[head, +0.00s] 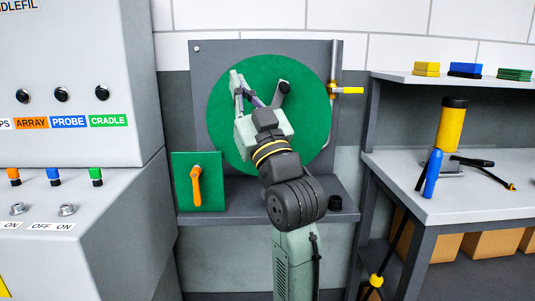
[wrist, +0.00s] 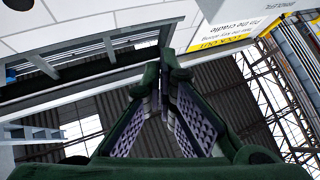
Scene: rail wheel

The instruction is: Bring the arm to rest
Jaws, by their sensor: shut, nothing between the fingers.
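My arm rises in the middle of the head view in front of a large green disc (head: 225,125) on a grey upright panel (head: 201,80). My gripper (head: 248,94) is in front of the disc's upper part and covers some of it. In the wrist view my gripper (wrist: 166,62) has its dark green fingers closed together at the tips, with purple-grey pads and nothing held. A black knob (head: 283,87) shows beside the gripper in the head view. I cannot tell whether the gripper touches it or the disc.
A grey control cabinet (head: 75,130) stands at left. A green plate with an orange handle (head: 196,186) is left of the arm. A yellow-handled lever (head: 347,90) is right of the disc. A workbench (head: 480,185) at right bears a yellow-and-black cylinder (head: 452,125) and a blue-handled tool (head: 433,172).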

